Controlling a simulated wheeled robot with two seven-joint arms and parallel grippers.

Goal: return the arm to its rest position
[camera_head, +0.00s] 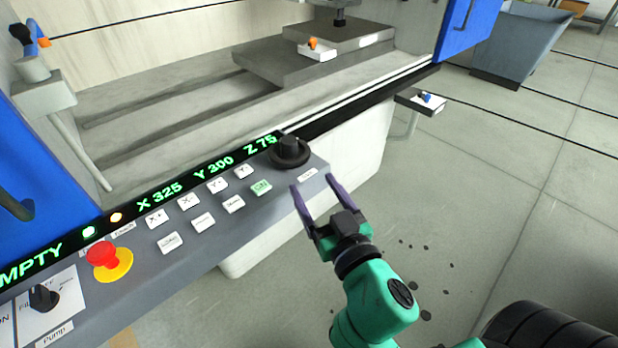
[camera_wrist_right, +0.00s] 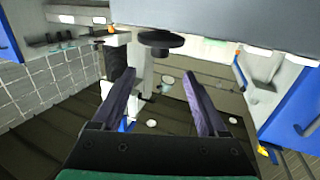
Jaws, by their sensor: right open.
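My right gripper (camera_head: 312,184) is open and empty in the head view. Its two purple fingers are spread, just off the right end of the grey control panel (camera_head: 290,207). A black round knob (camera_head: 289,152) sits on that end of the panel, a little beyond the fingertips, and nothing shows between the fingers and it. In the right wrist view the open fingers (camera_wrist_right: 158,76) frame empty space, with the dark knob (camera_wrist_right: 160,40) ahead of them. My green right arm comes in from the lower right. My left gripper is not in view.
The panel carries white keys, a green key (camera_head: 261,187), a red stop button (camera_head: 103,254) and a black pump switch (camera_head: 43,297). The machine's worktable (camera_head: 262,62) lies behind. A small shelf (camera_head: 421,104) juts out at right. A grey bin (camera_head: 527,45) stands farther back. Open floor lies right.

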